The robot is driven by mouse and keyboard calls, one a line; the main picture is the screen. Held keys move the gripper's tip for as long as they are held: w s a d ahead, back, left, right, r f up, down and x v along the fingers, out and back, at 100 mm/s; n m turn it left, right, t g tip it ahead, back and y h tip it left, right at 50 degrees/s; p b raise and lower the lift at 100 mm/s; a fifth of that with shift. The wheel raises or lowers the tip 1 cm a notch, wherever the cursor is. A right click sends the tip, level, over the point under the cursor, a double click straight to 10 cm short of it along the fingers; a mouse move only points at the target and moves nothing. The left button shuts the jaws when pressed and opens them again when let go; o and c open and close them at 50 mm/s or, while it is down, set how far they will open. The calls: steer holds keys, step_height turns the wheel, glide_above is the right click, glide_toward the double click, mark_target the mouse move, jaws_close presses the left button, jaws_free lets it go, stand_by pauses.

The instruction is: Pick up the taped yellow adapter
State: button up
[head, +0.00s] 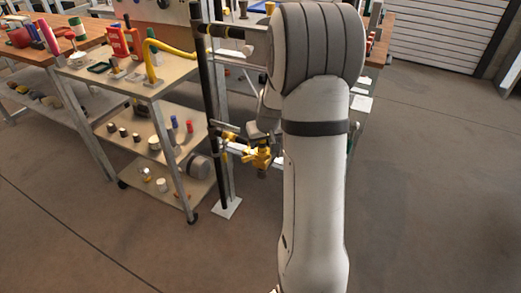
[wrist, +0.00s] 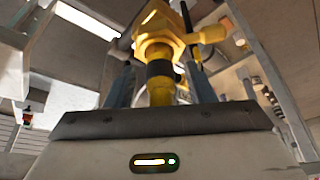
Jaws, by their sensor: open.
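The yellow adapter (wrist: 165,38) is in the upper middle of the wrist view, with a hex-like body, a side branch to the right and a dark tape band around its lower neck. My gripper (wrist: 160,75) is open, with one finger on each side of this neck; I cannot tell whether either finger touches it. In the head view, a yellow fitting (head: 261,158), apparently the same one, shows beside a dark vertical pipe, just left of my arm.
A dark vertical pipe (head: 206,110) on a metal stand is close left of the fitting. A tiered metal cart (head: 125,85) with small parts and a yellow hose (head: 168,47) stands further left. A wooden bench (head: 20,55) is behind it. The floor at right is clear.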

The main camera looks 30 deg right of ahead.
jaws_close()
stand_by(0.4)
steer(key=shift+r, duration=0.15)
